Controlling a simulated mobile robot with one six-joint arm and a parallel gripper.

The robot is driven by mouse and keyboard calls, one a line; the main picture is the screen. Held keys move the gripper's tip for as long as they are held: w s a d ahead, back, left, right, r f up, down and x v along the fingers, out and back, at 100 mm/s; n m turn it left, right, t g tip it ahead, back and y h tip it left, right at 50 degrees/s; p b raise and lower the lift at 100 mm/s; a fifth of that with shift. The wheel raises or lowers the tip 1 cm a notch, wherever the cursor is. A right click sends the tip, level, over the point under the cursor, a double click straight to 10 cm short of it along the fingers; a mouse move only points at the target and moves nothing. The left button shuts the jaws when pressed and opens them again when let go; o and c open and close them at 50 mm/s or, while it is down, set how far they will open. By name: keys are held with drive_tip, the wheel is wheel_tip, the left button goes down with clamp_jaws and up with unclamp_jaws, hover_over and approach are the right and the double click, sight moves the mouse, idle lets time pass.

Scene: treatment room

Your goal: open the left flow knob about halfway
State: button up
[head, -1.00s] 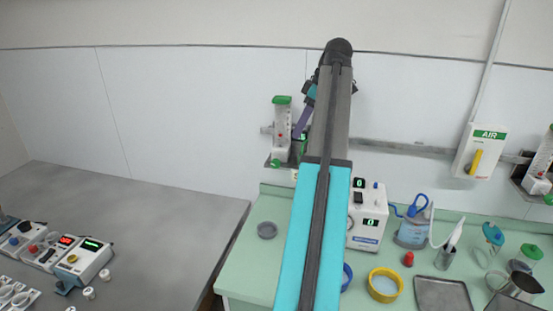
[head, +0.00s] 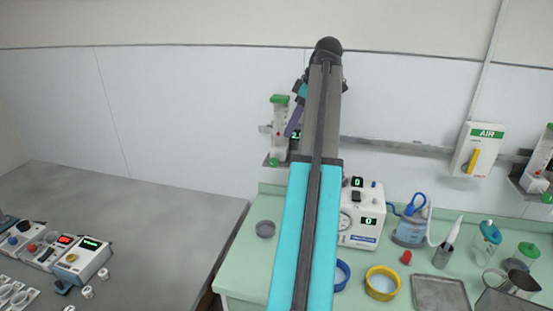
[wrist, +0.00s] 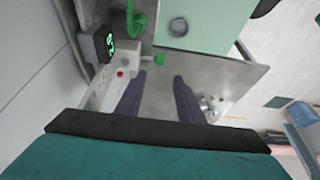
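The left flowmeter is on the wall in the head view (head: 279,125), a clear tube with a green cap above a white block. In the wrist view its white block (wrist: 126,57) shows, with a red ball beside it. A green knob (wrist: 161,60) sticks out from the block, and a separate green fitting (wrist: 136,20) sits nearby. My gripper (wrist: 158,76) is open and empty; its two dark purple fingers are spread, with the knob near the gap just beyond their tips. Contact cannot be told. In the head view my arm hides most of the gripper.
A small display with green digits (wrist: 103,43) is close beside the flowmeter. The green counter (head: 250,262) below bears a grey dish (head: 265,229), a white device (head: 361,222) and a yellow ring (head: 382,283). A second flowmeter (head: 538,165) is at far right.

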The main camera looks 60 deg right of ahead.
sight(275, 159)
drive_tip(key=shift+f, duration=0.1)
drive_tip(key=shift+p+x, duration=0.5)
drive_tip(key=shift+x, duration=6.3)
clamp_jaws()
